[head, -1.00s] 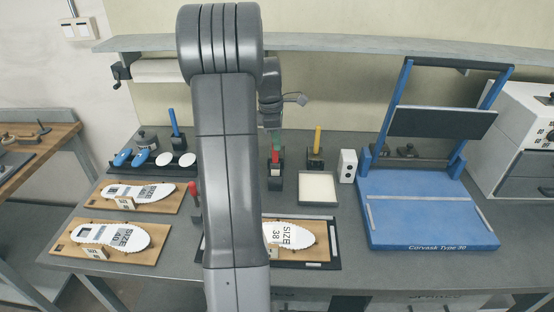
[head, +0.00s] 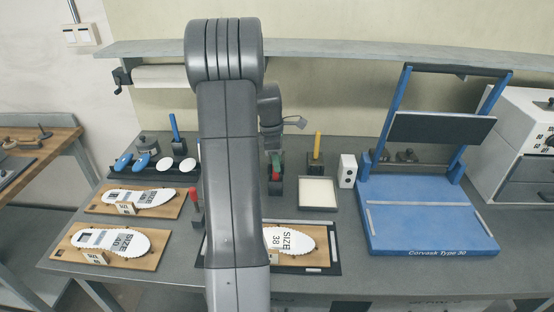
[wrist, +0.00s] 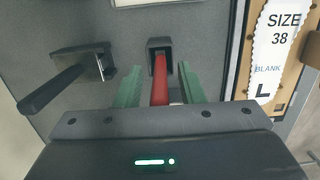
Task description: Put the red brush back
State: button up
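The red brush shows as a red handle (wrist: 160,80) in the wrist view. Its far end meets a dark block-shaped holder (wrist: 158,44); bristles are hidden. My gripper (wrist: 161,84) has its two green fingers on either side of the handle, with a visible gap on each side, so it looks open around it. In the head view, the red handle (head: 275,173) stands over the black holder (head: 276,188), just below my green fingertips (head: 274,157). My arm hides part of the bench left of it.
A yellow handle (head: 317,145) stands in a black holder right of the red brush. A white tray (head: 318,193) and a white box (head: 347,171) lie close by. A size 38 insole (head: 290,240) is in front. Another red-topped item (head: 194,194) stands left of my arm.

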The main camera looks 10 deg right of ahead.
jog(key=r, duration=0.4)
jog(key=a+r, duration=0.1)
jog(key=r, duration=0.7)
jog(key=shift+w+a+r+b, duration=0.1)
jog(key=shift+w+a+b, duration=0.1)
jog(key=shift+b, duration=0.1)
dwell(1.0)
